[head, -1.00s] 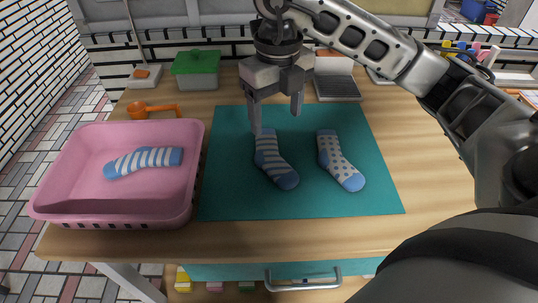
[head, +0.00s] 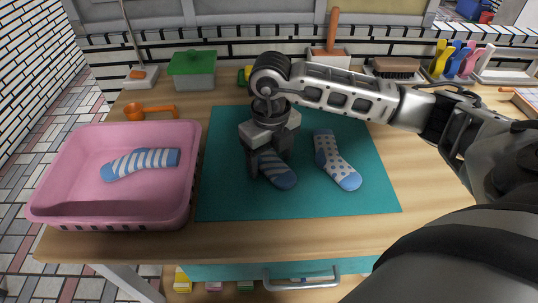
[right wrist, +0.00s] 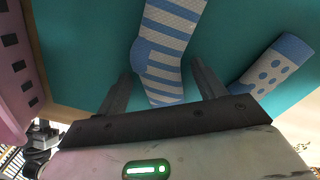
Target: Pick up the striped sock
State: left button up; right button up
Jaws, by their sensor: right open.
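A blue-and-grey striped sock (head: 278,175) lies on the teal mat (head: 300,205), partly covered by my right gripper (head: 268,168) in the head view. The right gripper points down over it. In the right wrist view, the open fingers of the right gripper (right wrist: 161,72) stand on either side of the striped sock (right wrist: 165,50), with gaps visible; contact cannot be told. Another striped sock (head: 140,163) lies in the pink basin (head: 60,205) at the left. My left gripper is not in view.
A dotted sock (head: 337,160) lies on the mat just right of the striped one; it also shows in the right wrist view (right wrist: 272,65). An orange scoop (head: 140,111) and a green-lidded box (head: 193,70) stand behind. The mat's front strip is clear.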

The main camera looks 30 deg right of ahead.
jog(key=c, duration=1.1)
jog(key=shift+o, duration=0.2)
